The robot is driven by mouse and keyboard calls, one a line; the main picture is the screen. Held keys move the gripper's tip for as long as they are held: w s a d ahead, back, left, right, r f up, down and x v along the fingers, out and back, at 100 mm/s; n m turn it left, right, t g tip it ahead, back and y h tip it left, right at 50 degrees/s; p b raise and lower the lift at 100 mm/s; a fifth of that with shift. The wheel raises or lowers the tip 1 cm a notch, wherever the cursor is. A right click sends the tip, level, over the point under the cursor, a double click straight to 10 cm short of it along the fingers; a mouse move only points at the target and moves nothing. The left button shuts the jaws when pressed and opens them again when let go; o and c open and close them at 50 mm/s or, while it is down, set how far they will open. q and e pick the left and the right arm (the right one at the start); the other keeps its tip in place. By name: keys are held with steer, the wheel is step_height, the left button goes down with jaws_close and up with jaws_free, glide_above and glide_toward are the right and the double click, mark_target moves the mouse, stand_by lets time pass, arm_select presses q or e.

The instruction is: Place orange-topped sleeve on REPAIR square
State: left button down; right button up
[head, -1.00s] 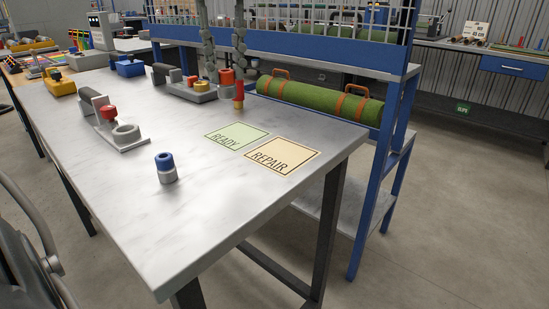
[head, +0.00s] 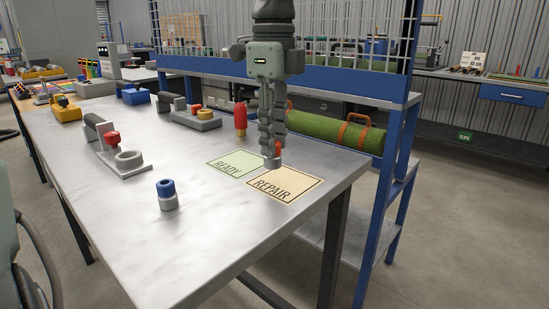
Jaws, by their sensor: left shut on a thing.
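My left gripper (head: 272,148) points straight down over the right part of the bench, shut on the orange-topped sleeve (head: 273,163). Its fingers hide much of the sleeve; a bit of orange and the grey lower part show. The sleeve appears upright at the far left corner of the cream REPAIR square (head: 285,185). I cannot tell whether it touches the surface. The green READY square (head: 237,163) lies bare just left of REPAIR. A blue-topped sleeve (head: 167,194) stands upright on the bench, nearer and to the left. My right gripper is not in view.
A red-and-yellow tool (head: 240,117) stands behind the READY square. Two grey fixtures with coloured parts, one near (head: 122,158) and one far (head: 192,117), sit to the left. A green turf roll (head: 335,131) lies behind the bench. The bench front is clear.

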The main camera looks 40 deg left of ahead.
mark_target(274, 159)
arm_select(q)
step_height(274, 159, down, 4)
steer(key=shift+r, duration=0.15)
steer(key=shift+f, duration=0.25)
steer(key=shift+d, duration=0.1)
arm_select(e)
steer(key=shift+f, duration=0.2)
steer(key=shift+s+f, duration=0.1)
arm_select(q)
steer(key=shift+f, duration=0.1)
steer(key=c, duration=1.5)
jaws_free()
steer(key=shift+o, duration=1.1)
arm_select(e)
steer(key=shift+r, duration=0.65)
